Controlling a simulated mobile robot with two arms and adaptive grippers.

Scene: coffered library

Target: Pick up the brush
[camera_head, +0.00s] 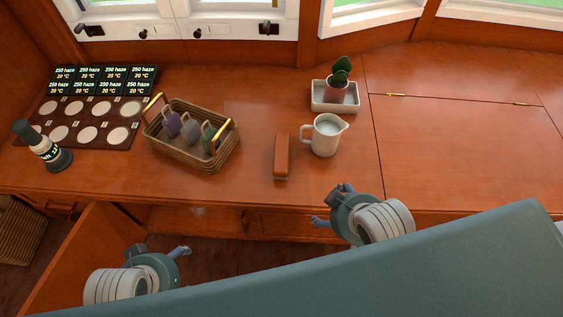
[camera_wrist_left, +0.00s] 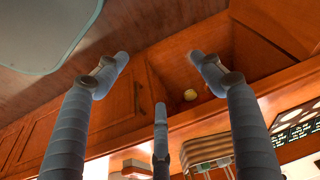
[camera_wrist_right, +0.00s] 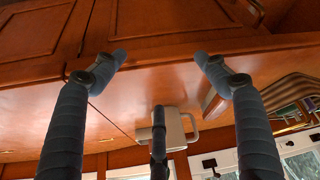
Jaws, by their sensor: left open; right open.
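The brush (camera_head: 281,157) is a long reddish-brown block lying on the wooden counter, between the wicker basket (camera_head: 190,158) and the white pitcher (camera_head: 326,136). In the right wrist view the brush (camera_wrist_right: 211,104) shows partly behind a finger. My right gripper (camera_head: 333,205) is open and empty, in front of the counter edge, to the right of the brush and nearer to me. My left gripper (camera_head: 164,250) is open and empty, lower and further left, in front of the counter and apart from the brush. Nothing shows between its fingers in the left wrist view.
The basket holds several tagged items. A potted plant (camera_head: 338,78) stands in a white tray (camera_head: 318,101) behind the pitcher. A cabinet door (camera_head: 78,250) stands open below. The counter's right side is clear.

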